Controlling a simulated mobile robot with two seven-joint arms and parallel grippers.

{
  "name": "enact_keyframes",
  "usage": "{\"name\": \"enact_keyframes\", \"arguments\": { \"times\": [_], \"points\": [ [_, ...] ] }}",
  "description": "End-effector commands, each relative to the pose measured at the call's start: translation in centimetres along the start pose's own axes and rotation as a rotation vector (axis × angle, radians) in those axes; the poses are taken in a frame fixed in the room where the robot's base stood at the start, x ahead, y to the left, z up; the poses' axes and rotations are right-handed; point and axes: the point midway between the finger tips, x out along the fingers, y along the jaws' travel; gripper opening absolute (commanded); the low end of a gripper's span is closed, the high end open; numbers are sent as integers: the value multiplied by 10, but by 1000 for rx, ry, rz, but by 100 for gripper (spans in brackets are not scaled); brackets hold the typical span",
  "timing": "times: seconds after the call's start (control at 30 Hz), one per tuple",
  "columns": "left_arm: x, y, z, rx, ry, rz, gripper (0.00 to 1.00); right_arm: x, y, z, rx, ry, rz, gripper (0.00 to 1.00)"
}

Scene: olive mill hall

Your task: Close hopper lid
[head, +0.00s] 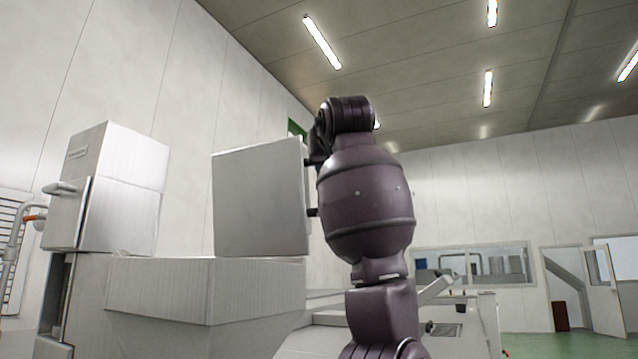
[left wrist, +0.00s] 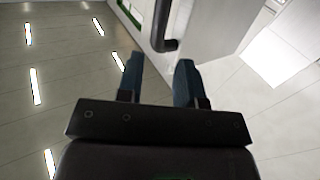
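The hopper lid (head: 258,198) is a square pale grey panel. It stands upright above the hopper's box-like body (head: 160,288) at the left of the head view. In the left wrist view the pale panel (left wrist: 215,28) carries a dark bent bar handle (left wrist: 164,28). My left gripper (left wrist: 159,76) is open, with a clear gap between its blue-grey fingers. The handle's bent end lies just beyond the fingertips; I cannot tell whether they touch. In the head view my arm stands at the lid's right edge and hides most of the handle. My right gripper is not in view.
A tall pale cabinet (head: 118,190) with a handle stands left of the hopper body. Pale machinery (head: 325,318) lies low behind my arm. Far right are an open door (head: 601,290), a window and green floor. The space above the hopper body left of the lid looks clear.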

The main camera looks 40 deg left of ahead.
Motion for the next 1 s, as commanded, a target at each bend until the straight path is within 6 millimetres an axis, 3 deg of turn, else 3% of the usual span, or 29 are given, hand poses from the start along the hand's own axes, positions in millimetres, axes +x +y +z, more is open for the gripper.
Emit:
{"name": "enact_keyframes", "arguments": {
  "times": [0.27,0.7,1.0],
  "points": [
    [13,0,-1,1,-1,-2,34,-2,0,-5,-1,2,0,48],
    [84,0,-1,2,-2,-1,34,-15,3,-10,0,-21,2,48],
    [107,0,0,0,-1,0,34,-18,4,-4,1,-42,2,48]
  ]
}}
